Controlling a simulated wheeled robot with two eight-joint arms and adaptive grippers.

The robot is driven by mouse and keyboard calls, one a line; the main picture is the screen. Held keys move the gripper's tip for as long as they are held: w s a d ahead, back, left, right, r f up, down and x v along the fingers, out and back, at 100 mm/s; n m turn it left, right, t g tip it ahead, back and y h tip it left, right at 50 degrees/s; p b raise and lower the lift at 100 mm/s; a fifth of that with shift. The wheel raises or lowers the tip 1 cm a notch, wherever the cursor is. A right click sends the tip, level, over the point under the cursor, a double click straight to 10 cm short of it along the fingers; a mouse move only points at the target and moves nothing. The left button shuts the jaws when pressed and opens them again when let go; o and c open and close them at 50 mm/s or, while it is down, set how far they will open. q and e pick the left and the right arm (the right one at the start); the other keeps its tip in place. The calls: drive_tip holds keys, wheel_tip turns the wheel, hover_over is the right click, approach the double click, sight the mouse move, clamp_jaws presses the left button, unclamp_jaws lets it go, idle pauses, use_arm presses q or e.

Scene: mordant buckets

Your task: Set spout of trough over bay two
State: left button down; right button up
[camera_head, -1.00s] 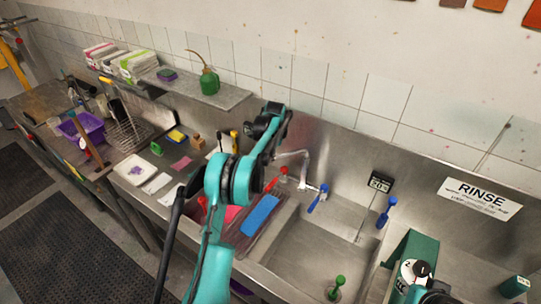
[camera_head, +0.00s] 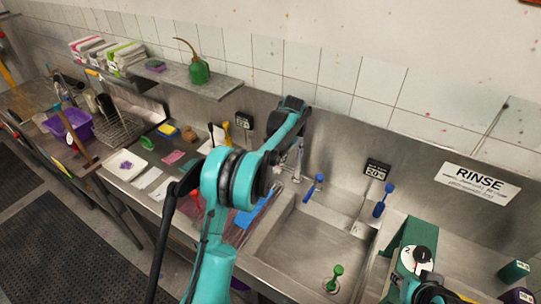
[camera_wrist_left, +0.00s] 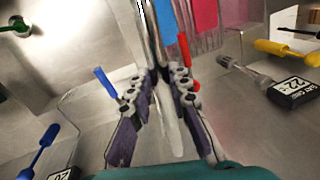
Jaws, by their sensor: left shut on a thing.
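The metal trough spout (camera_wrist_left: 160,40) runs up the middle of the left wrist view. My left gripper (camera_wrist_left: 165,82) is shut on it. In the head view only a short piece of the tap (camera_head: 299,158) shows beside my arm, and the gripper is hidden there. The spout lies near the divider between two bays. The other holds blue (camera_head: 258,212) and red cloths (camera_wrist_left: 205,14), partly behind my arm.
Blue-handled taps (camera_head: 316,186) (camera_head: 383,200), a red lever (camera_wrist_left: 184,52) and small temperature displays (camera_head: 376,169) (camera_wrist_left: 292,92) crowd the back wall. A green dial box (camera_head: 415,250) stands at right. An oil can (camera_head: 197,70) sits on the shelf (camera_head: 215,86).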

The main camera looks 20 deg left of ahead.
drive_tip(key=shift+f+b, duration=0.45)
drive_tip(key=shift+f, duration=0.1)
drive_tip(key=shift+r, duration=0.1)
use_arm(q)
drive_tip(key=w+d+n+g, duration=0.1)
drive_tip(key=w+d+n, duration=0.1)
drive_tip(key=d+n, duration=0.7)
drive_tip(key=shift+d+g+p, duration=0.3)
drive_tip(key=shift+d, duration=1.7)
use_arm(e)
drive_tip(key=shift+r, duration=0.15)
use_arm(q)
drive_tip(key=shift+r, duration=0.1)
drive_tip(key=c, duration=1.4)
unclamp_jaws()
drive_tip(key=v, duration=0.7)
drive_tip(key=shift+w+r, duration=0.1)
drive_tip(key=shift+r, duration=0.15)
